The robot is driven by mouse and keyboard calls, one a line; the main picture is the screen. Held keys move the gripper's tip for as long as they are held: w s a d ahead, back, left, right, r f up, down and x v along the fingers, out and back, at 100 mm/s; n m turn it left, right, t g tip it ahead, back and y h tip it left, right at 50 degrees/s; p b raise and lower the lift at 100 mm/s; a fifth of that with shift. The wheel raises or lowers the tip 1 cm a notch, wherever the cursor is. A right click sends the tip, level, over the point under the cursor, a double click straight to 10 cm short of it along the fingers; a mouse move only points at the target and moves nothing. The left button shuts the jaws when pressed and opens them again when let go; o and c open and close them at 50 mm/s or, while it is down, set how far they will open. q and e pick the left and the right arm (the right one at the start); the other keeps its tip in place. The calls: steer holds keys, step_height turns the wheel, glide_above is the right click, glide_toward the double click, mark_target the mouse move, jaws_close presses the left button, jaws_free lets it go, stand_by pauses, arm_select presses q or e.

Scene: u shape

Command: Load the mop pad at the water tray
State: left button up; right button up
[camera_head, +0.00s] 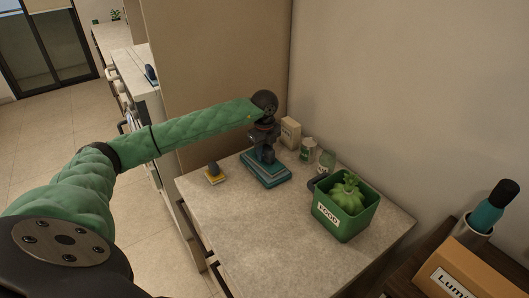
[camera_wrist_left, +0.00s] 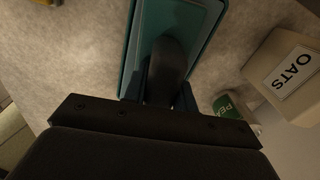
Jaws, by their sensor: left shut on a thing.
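A teal rectangular tray (camera_head: 268,181), which looks like the water tray, lies on the counter; it also shows in the left wrist view (camera_wrist_left: 206,40). My left gripper (camera_head: 264,152) is above it, pointing down, shut on a dark rounded handle (camera_wrist_left: 167,70). The handle seems to belong to the mop pad, which is low over or in the tray; its underside is hidden, so I cannot tell whether it touches the tray. My right gripper is in neither view.
A yellow block with a dark knob (camera_head: 214,174) sits left of the tray. An oats box (camera_head: 290,132) and cans (camera_head: 307,149) stand behind right. A green FOOD bin (camera_head: 344,222) stands at the right. The front counter (camera_head: 245,215) is clear.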

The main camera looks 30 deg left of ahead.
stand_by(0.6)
arm_select(q)
steer(key=shift+r+p, duration=1.25)
steer(key=shift+r, duration=2.25)
